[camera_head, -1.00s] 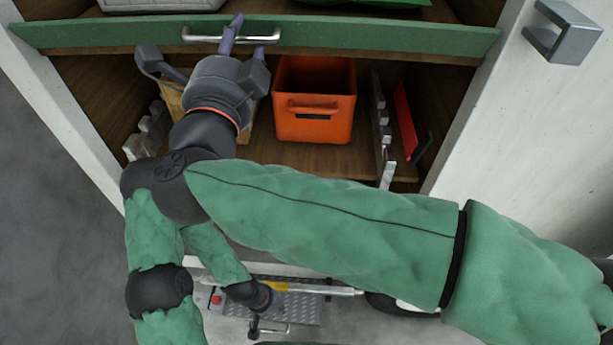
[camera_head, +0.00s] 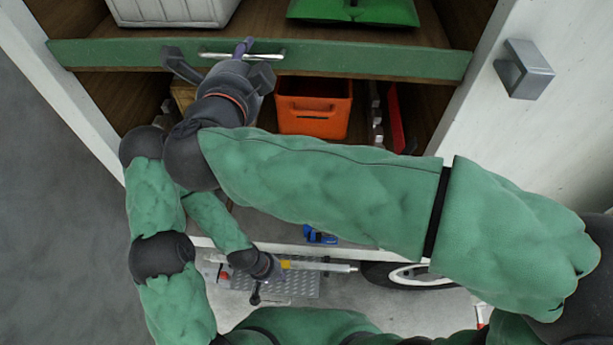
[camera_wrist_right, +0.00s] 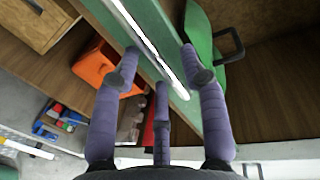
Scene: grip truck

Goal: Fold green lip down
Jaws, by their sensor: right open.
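The green lip (camera_head: 380,64) runs along the front edge of the upper shelf, with a metal handle (camera_head: 268,56) on its face. My right gripper (camera_head: 240,52) is at the handle's left part in the head view. In the right wrist view its purple fingers (camera_wrist_right: 162,80) are spread open, with the lip (camera_wrist_right: 150,25) and the bright handle (camera_wrist_right: 150,45) between and beyond them. I cannot tell whether a finger touches the handle. My left gripper (camera_head: 264,270) is low, beside a metal step; its fingers are too small and partly hidden to read.
An orange bin (camera_head: 314,108) sits on the lower shelf. A white crate (camera_head: 172,10) and a green case (camera_head: 355,10) are on the upper shelf. A white door with a grey handle (camera_head: 524,68) stands at the right. The treaded step (camera_head: 295,288) lies below.

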